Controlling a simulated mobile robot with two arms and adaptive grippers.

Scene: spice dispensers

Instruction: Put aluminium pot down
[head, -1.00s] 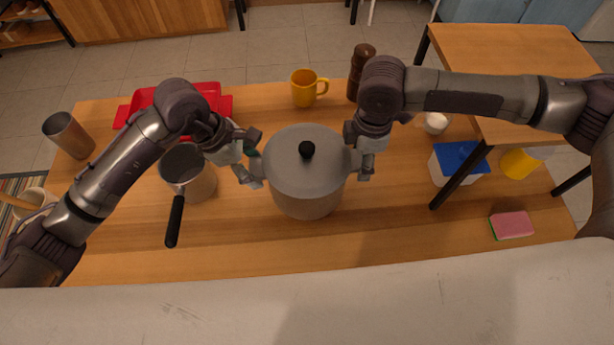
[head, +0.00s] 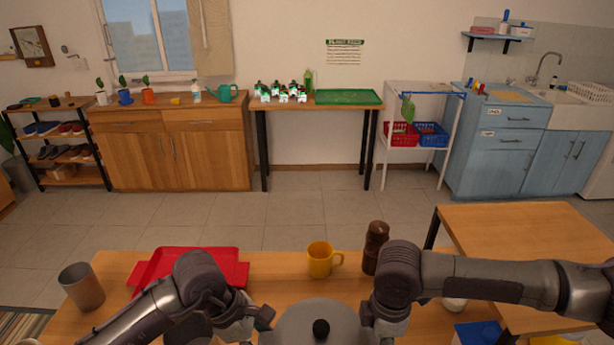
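The aluminium pot (head: 300,325) with its grey lid and black knob shows at the bottom middle of the head view, cut off by the lower edge. My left gripper (head: 258,335) is at its left side and my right gripper (head: 372,335) at its right side. The fingertips and pot handles are mostly out of frame, so I cannot tell whether the fingers are closed on them. Whether the pot rests on the wooden table (head: 280,288) is hidden.
A red tray (head: 232,262), a yellow mug (head: 321,260), a brown grinder (head: 374,246) and a metal cup (head: 82,287) stand around the pot. A second wooden table (head: 520,235) is at the right. Across the open floor are a cabinet (head: 175,150) and a table with a green tray (head: 347,97).

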